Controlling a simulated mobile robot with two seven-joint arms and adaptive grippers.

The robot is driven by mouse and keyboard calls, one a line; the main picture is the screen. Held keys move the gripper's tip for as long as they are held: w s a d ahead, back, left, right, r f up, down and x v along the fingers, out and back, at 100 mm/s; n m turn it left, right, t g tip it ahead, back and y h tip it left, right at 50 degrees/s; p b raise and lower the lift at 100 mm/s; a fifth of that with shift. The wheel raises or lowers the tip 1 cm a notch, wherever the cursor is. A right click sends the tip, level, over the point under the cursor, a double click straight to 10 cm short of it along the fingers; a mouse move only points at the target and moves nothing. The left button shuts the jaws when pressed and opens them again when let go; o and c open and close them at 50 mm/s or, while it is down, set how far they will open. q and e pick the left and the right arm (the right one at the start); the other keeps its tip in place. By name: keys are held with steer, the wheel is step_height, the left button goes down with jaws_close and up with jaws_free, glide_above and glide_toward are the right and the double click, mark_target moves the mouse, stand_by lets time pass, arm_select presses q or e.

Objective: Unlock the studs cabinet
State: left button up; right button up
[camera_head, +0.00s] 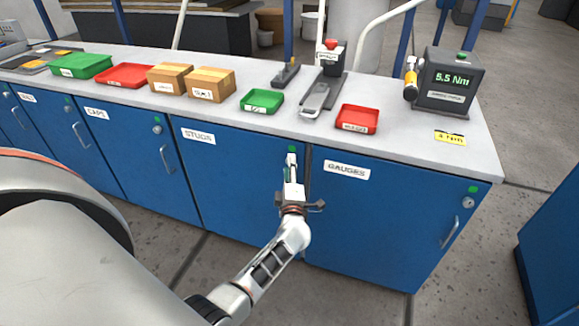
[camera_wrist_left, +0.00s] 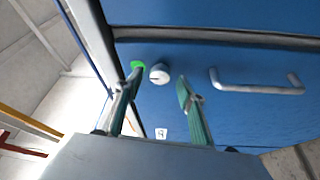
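The studs cabinet has a blue door (camera_head: 225,180) with a white label reading STUDS (camera_head: 198,135). A green square (camera_head: 292,149) is near its upper right corner. In the left wrist view, the round silver lock (camera_wrist_left: 159,73) sits beside the green marker (camera_wrist_left: 137,66), and a bar handle (camera_wrist_left: 256,82) is to the right. My left gripper (camera_head: 291,165) is in front of this corner and hides the lock and handle in the head view. Its fingers (camera_wrist_left: 160,86) are apart in the left wrist view, with the lock showing between the tips; contact cannot be told. My right gripper is not in view.
The GAUGES cabinet (camera_head: 390,210) adjoins on the right. The worktop (camera_head: 400,140) above holds a red tray (camera_head: 357,119), a green tray (camera_head: 262,101), boxes and a torque display (camera_head: 448,80). A small white tag (camera_wrist_left: 161,133) shows between the fingers; its support is unclear.

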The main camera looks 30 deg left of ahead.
arm_select(q)
steer(key=r+v, duration=0.1)
steer(key=v, duration=1)
steer(key=shift+f, duration=0.45)
